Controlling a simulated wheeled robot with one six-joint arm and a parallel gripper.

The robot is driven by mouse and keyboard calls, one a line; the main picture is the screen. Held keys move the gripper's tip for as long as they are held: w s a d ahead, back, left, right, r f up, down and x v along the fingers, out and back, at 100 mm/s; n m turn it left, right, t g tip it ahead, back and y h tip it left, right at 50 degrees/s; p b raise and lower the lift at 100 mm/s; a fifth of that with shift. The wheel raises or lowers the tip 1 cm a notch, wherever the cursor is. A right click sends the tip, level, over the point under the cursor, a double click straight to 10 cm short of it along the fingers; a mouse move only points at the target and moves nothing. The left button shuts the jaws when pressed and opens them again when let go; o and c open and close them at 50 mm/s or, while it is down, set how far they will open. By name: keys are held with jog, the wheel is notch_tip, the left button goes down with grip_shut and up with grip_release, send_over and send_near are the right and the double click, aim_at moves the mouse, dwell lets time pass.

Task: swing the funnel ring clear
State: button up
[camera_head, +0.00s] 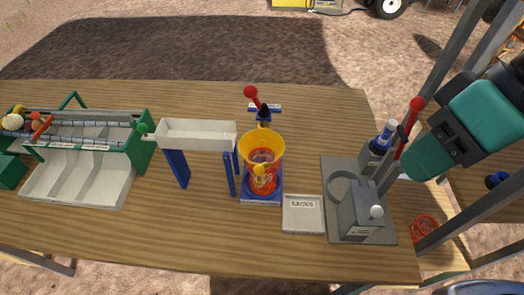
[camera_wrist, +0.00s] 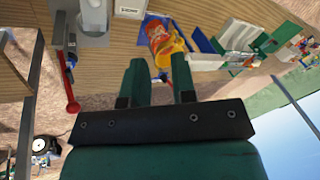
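The yellow funnel ring (camera_head: 249,149) sits at the top of an orange-red sack or liner (camera_head: 264,183) on a blue stand (camera_head: 261,198), near the middle of the table. A yellow knob (camera_head: 259,170) shows on its near side. My gripper (camera_wrist: 159,62) is open, with two dark green fingers apart and nothing between them. In the wrist view the yellow funnel ring (camera_wrist: 180,40) shows beyond the fingertips, some way off and partly covered by the fingers.
A white chute (camera_head: 197,135) stands left of the funnel, with a red-ball lever (camera_head: 251,92) behind. A sacks tray (camera_head: 303,214) and a grey machine (camera_head: 360,214) are to the right. A red-knobbed lever (camera_head: 416,104) stands close to my arm. A green sorter (camera_head: 140,150) is far left.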

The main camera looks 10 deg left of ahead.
jog(key=o, duration=0.4)
jog(key=w+a+m+h+p, duration=0.1)
jog(key=w+a+m+p, duration=0.1)
jog(key=w+a, duration=0.4)
jog(key=shift+w+a+r+m+p, duration=0.25)
jog(key=shift+a+m+p, duration=0.2)
jog(key=shift+m, duration=0.35)
jog(key=m+h+p, duration=0.1)
jog(key=m+p, duration=0.1)
jog(key=m, duration=0.2)
send_over(261, 166)
jog(key=d, duration=0.3)
notch_tip(261, 166, down, 4)
jog(key=f, duration=0.1)
jog(key=a+f+p, duration=0.1)
jog(key=f, duration=0.4)
jog(key=a+f+p, duration=0.1)
jog(key=f+p, duration=0.1)
jog(key=f, duration=0.4)
jog(key=a+f+p, duration=0.1)
jog(key=f, duration=0.4)
jog(key=shift+s+f, duration=0.1)
jog(key=shift+f, duration=0.1)
grip_shut()
